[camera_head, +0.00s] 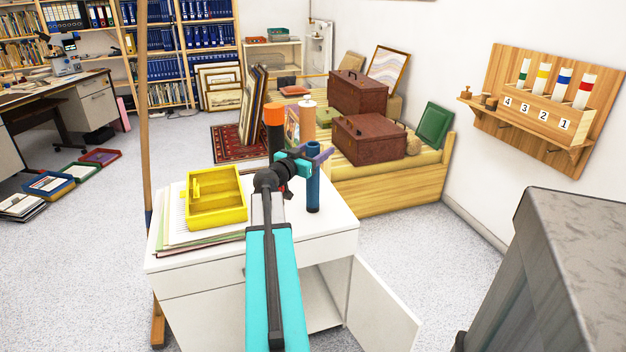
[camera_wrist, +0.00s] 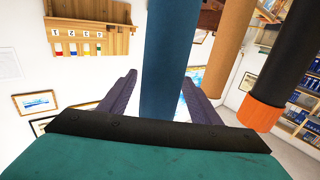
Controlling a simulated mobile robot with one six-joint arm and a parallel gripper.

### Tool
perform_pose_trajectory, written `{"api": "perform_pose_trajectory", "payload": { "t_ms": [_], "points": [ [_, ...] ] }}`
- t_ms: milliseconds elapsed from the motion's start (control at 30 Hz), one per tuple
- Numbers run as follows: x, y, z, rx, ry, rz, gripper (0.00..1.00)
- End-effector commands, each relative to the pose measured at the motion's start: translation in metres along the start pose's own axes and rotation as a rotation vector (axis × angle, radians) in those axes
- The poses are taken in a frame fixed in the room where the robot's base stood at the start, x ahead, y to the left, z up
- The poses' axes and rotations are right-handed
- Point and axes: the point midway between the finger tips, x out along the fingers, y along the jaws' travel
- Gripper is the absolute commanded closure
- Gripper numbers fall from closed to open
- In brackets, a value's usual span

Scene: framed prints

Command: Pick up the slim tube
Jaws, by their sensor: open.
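Three upright tubes stand on the white cabinet top. The blue tube (camera_head: 313,185) is the slimmest-looking; behind it are a tan tube (camera_head: 308,121) and a black tube with an orange cap (camera_head: 274,118). My gripper (camera_head: 318,152) is at the blue tube's upper end, its purple fingers spread open. In the wrist view my gripper (camera_wrist: 160,85) has the blue tube (camera_wrist: 170,45) between its fingers, with a gap visible on the left side. The tan tube (camera_wrist: 217,45) and the black tube (camera_wrist: 275,75) show to the right. Contact with the blue tube cannot be told.
A yellow tray (camera_head: 215,215) on papers lies left of my arm on the white cabinet (camera_head: 335,225). The cabinet door (camera_head: 382,305) hangs open. Brown cases (camera_head: 370,140) sit on a wooden bench behind. A wall rack (camera_head: 545,110) holds several numbered, banded tubes. A wooden post (camera_head: 146,110) stands left.

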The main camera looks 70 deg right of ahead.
Motion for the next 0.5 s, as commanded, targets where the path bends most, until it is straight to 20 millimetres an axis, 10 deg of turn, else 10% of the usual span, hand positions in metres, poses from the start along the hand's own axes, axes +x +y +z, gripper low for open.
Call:
{"api": "perform_pose_trajectory", "payload": {
  "t_ms": [500],
  "points": [
    [0.0132, -0.0005, 0.0, 0.0, 0.0, -0.001, 0.43]
  ]
}}
